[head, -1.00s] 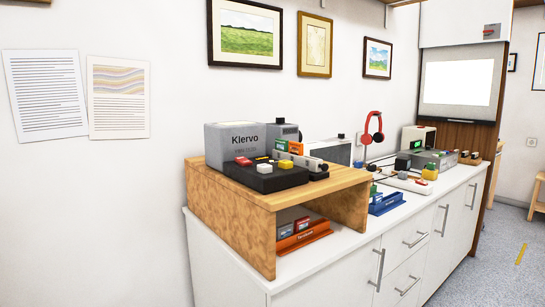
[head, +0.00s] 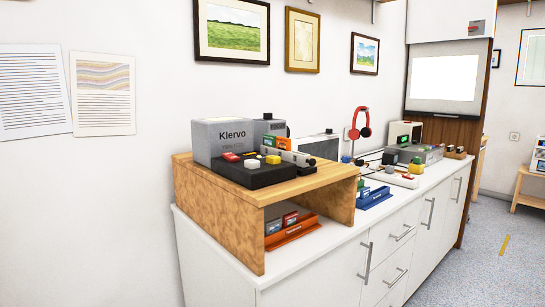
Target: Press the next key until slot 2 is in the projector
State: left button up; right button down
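A grey projector marked Klervo (head: 226,138) stands on a wooden riser (head: 210,205) on the white counter. In front of it is a black key block (head: 250,177) with a red key (head: 231,157), a white key (head: 253,163) and a yellow key (head: 272,160). I cannot read which is the next key. The lit screen (head: 444,77) on the far wall is blank white. Neither of my grippers is in view.
An orange rack (head: 292,234) with small blocks is under the riser, and a blue rack (head: 374,198) stands to its right. Red headphones (head: 358,128) hang on a stand farther back. Several devices crowd the far counter.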

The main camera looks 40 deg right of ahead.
aim_at(272, 159)
jog(key=k+l, duration=0.2)
jog(key=l, duration=0.25)
jog(key=k+l, duration=0.25)
jog(key=l, duration=0.2)
jog(key=k+l, duration=0.2)
jog(key=l, duration=0.25)
jog(key=k+l+u, duration=0.1)
jog(key=k+l, duration=0.15)
jog(key=l, duration=0.15)
jog(key=k+l, duration=0.25)
jog(key=l, duration=0.2)
jog(key=k+l, duration=0.2)
jog(key=l, duration=0.2)
